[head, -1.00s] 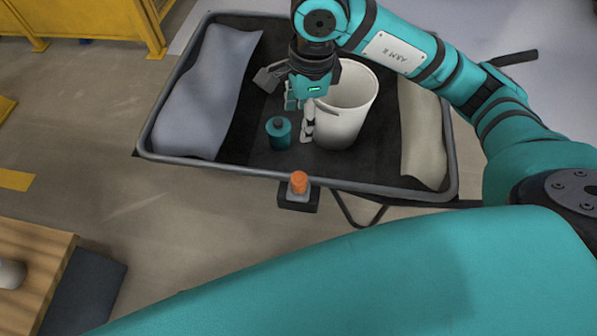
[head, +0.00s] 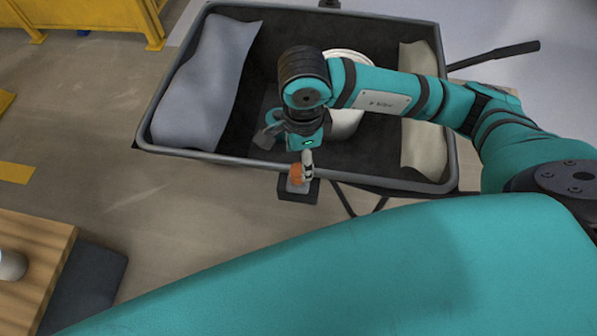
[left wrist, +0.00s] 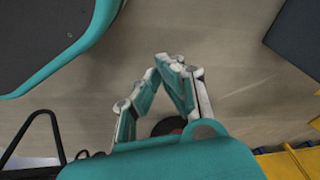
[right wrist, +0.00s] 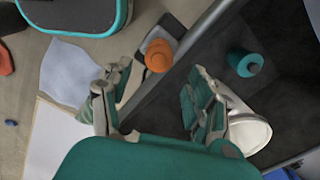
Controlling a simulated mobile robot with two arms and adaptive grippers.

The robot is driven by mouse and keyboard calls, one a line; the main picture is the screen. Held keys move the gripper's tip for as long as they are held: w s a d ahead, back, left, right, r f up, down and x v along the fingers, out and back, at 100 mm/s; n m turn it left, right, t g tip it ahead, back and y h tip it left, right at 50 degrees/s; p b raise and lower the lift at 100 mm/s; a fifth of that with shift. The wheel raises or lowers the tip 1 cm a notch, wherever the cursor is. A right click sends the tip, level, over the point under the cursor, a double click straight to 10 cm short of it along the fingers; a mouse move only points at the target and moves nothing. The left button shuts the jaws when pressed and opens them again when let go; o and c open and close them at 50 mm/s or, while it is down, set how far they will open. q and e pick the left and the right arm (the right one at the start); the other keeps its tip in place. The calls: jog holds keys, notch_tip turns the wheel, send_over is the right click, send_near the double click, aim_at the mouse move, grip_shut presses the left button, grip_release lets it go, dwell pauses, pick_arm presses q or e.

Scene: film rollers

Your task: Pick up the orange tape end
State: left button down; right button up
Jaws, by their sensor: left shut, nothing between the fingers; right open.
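The orange tape end (head: 296,173) is a small orange knob on a grey block (head: 298,190) at the front rim of the black tray. It also shows in the right wrist view (right wrist: 158,55), beyond the fingertips. My right gripper (head: 298,160) is at this front rim, next to the orange piece, and partly covers it in the head view. In the right wrist view my right gripper (right wrist: 157,82) is open and empty, with the orange piece ahead between the lines of its fingers. My left gripper (left wrist: 167,65) is shut and empty over bare floor.
The black tray (head: 228,157) holds a grey-blue sheet (head: 205,85), a beige sheet (head: 423,130) and a white bucket (head: 345,123). A teal bottle (right wrist: 245,63) stands inside it, hidden in the head view. A wooden table (head: 35,260) is at lower left.

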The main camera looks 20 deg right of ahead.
aim_at(298, 169)
jog(key=f, duration=0.3)
jog(key=a+f, duration=0.1)
jog(key=f, duration=0.1)
jog(key=shift+s, duration=0.15)
jog(key=shift+f+b, duration=0.25)
jog(key=shift+b, duration=0.05)
pick_arm(q)
jog(key=shift+w+r, duration=0.25)
jog(key=shift+r, duration=0.25)
jog(key=shift+w+r, duration=0.25)
jog(key=shift+r, duration=0.2)
pick_arm(e)
jog(key=shift+c, duration=0.3)
grip_shut()
pick_arm(q)
jog(key=shift+s+f, duration=0.1)
pick_arm(e)
jog(key=shift+r, duration=0.15)
